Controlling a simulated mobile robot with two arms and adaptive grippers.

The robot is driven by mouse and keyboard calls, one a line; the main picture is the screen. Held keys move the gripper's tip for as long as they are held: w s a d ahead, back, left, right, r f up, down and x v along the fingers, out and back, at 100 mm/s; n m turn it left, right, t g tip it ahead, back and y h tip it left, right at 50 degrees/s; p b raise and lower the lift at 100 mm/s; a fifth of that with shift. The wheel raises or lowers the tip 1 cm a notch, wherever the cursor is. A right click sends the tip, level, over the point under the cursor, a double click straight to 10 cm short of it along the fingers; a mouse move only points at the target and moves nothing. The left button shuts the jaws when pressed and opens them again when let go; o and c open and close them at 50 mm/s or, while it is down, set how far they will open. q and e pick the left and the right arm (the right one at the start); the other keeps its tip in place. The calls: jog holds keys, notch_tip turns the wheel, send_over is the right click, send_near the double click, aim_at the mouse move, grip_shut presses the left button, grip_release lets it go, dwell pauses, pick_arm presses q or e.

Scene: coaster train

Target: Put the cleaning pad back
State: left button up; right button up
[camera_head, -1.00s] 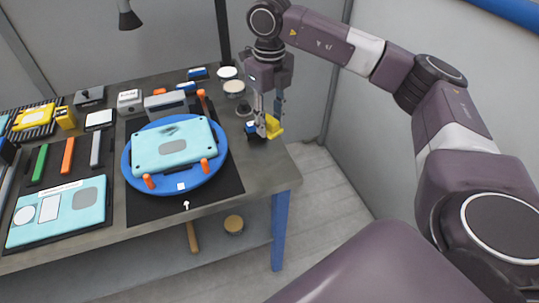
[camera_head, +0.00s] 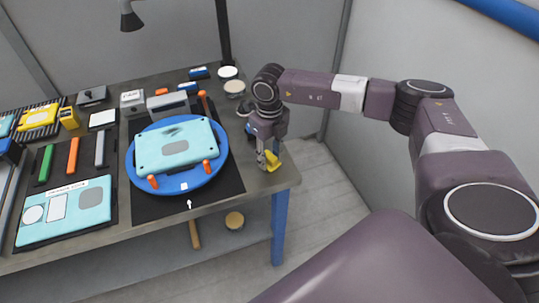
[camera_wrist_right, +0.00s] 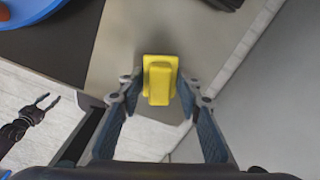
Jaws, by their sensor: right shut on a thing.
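My right gripper (camera_head: 268,158) is shut on the yellow cleaning pad (camera_head: 272,161) over the right end of the workbench, near its corner. In the right wrist view the pad (camera_wrist_right: 159,80) is a yellow block with a raised middle, between the fingertips (camera_wrist_right: 158,85). I cannot tell whether the pad touches the bench top. Part of it is hidden by the fingers in the head view. My left gripper (camera_wrist_right: 42,108) shows small at the left of the right wrist view, over the floor, with its fingers apart and empty.
A blue round plate (camera_head: 135,178) carries a light-blue case (camera_head: 177,146) and orange clamps. A light-blue panel (camera_head: 75,226) lies at the front left. Round tins (camera_head: 234,87) stand at the back right. A blue leg (camera_head: 279,228) supports the bench corner.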

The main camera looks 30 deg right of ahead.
aim_at(269, 155)
jog(key=shift+f, duration=0.1)
jog(key=o, duration=1.1)
jog(key=shift+o, duration=0.2)
jog(key=shift+r, duration=0.3)
notch_tip(269, 155, up, 12)
jog(key=b, duration=0.3)
jog(key=shift+b, duration=0.3)
jog(key=shift+s+f, duration=0.15)
jog(key=shift+f, duration=0.05)
